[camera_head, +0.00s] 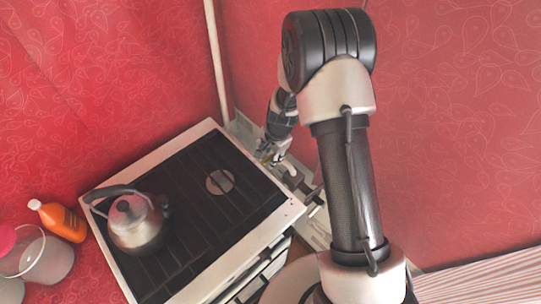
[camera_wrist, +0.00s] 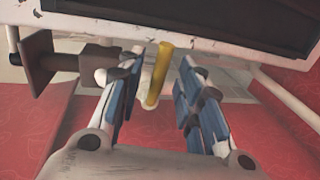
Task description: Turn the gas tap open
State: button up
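The gas tap shows in the wrist view as a yellow bar-like handle (camera_wrist: 158,78), standing nearly upright in the picture with a slight tilt. My gripper (camera_wrist: 160,66) is open, with one blue-padded finger on each side of the handle. Gaps show between the handle and both fingers, with the left finger nearer. In the head view my gripper (camera_head: 272,156) is beside the right back edge of the stove (camera_head: 208,278). The tap is mostly hidden there by my gripper and arm.
A metal kettle (camera_head: 136,224) stands on the stove's left part. An orange bottle (camera_head: 62,222) and a glass jar (camera_head: 46,258) are left of the stove. A brown blocky fitting (camera_wrist: 38,60) is left of my fingers. A pale pipe (camera_head: 216,62) rises behind.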

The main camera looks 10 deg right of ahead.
jog(key=shift+c, duration=0.3)
grip_shut()
dwell(0.5)
